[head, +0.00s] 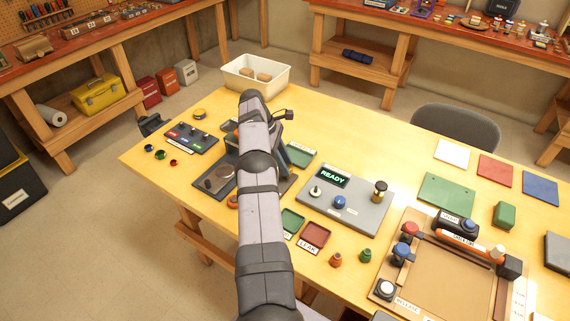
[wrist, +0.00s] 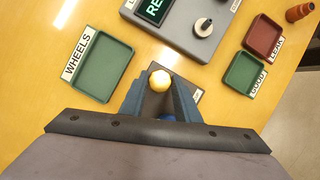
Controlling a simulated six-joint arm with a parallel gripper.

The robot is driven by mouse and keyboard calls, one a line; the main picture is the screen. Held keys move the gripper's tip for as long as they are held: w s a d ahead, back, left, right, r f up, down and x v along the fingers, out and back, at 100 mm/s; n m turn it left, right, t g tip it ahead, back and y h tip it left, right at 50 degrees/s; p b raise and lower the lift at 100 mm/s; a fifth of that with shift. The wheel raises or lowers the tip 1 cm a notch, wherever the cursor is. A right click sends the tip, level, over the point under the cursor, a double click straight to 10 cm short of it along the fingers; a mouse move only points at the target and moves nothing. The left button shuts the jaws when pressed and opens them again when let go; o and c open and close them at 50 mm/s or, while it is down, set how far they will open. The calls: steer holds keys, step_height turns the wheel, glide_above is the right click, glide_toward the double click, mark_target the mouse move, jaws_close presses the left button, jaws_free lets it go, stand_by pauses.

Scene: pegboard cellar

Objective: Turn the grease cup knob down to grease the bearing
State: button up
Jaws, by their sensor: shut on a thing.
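In the wrist view my gripper (wrist: 160,78) has its two blue-grey fingers closed around a round, pale yellow knob (wrist: 160,81). The knob sits between the fingertips. I take it to be the grease cup knob, but its cup and the bearing are hidden below the fingers. A small blue part shows beneath it. In the head view my arm covers the knob and most of the gripper.
A dark switch panel (head: 190,137) lies left.

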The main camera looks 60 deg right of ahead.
steer(key=shift+r, duration=0.1)
steer(key=o, duration=1)
steer(key=shift+r, duration=0.4)
step_height(320, 180, up, 7)
steer(key=p, duration=0.3)
steer(key=shift+r, duration=0.2)
steer(key=shift+r+p, duration=0.85)
steer(key=shift+p, duration=0.15)
